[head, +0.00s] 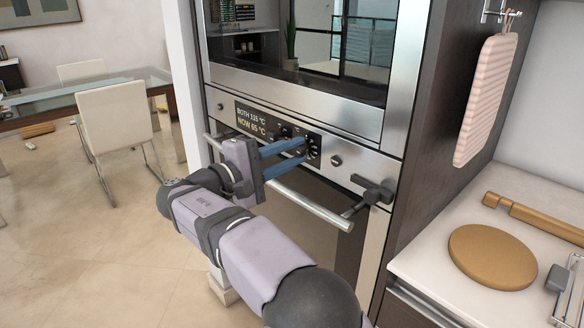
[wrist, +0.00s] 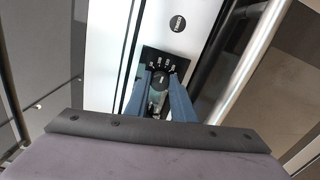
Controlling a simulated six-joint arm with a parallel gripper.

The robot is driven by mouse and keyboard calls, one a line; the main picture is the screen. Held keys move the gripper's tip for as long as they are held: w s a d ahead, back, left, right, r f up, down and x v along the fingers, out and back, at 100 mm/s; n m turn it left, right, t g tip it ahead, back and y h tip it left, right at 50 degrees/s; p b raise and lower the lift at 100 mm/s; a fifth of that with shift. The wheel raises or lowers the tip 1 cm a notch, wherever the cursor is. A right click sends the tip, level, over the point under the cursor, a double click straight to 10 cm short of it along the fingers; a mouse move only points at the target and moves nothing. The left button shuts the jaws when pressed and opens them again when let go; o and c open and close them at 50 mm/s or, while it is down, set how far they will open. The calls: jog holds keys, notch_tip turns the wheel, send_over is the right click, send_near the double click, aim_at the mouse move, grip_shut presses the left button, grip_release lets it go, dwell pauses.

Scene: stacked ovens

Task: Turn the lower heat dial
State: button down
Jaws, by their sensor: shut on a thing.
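The lower oven's steel control panel (head: 228,108) has a black display (head: 262,124) reading "BOTH 115 °C" and "NOW 65 °C". My gripper (head: 304,147) has its blue fingers reaching over the oven handle to a dark heat dial (head: 315,146) at the right end of the display. In the wrist view my gripper (wrist: 161,80) is shut on the dial (wrist: 158,84), one finger on each side. White marks show around the dial's upper edge on a black plate. My fingers hide part of the dial and the panel.
A steel bar handle (head: 325,207) runs across the oven front under my fingers. A round dark button (head: 336,160) and a black lever (head: 372,188) lie to the right. A white counter (head: 430,240) with a round wooden board (head: 492,257) stands at right.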

jog(key=m+b, duration=0.1)
jog(key=m, duration=0.1)
jog(key=m+b, duration=0.1)
jog(key=b, duration=0.1)
jog(key=m+b, duration=0.2)
jog(key=shift+f+m, duration=0.3)
jog(key=m+b, duration=0.3)
jog(key=m, duration=0.1)
jog(key=shift+m, duration=0.3)
jog(key=m+b, duration=0.2)
jog(key=m, duration=0.2)
jog(key=shift+b, duration=0.3)
jog(key=m+b, duration=0.1)
jog(key=m, duration=0.4)
jog(key=shift+r, duration=0.15)
jog(key=c, duration=1.5)
grip_release()
jog(key=shift+p+v, duration=0.4)
jog(key=shift+v, duration=3.3)
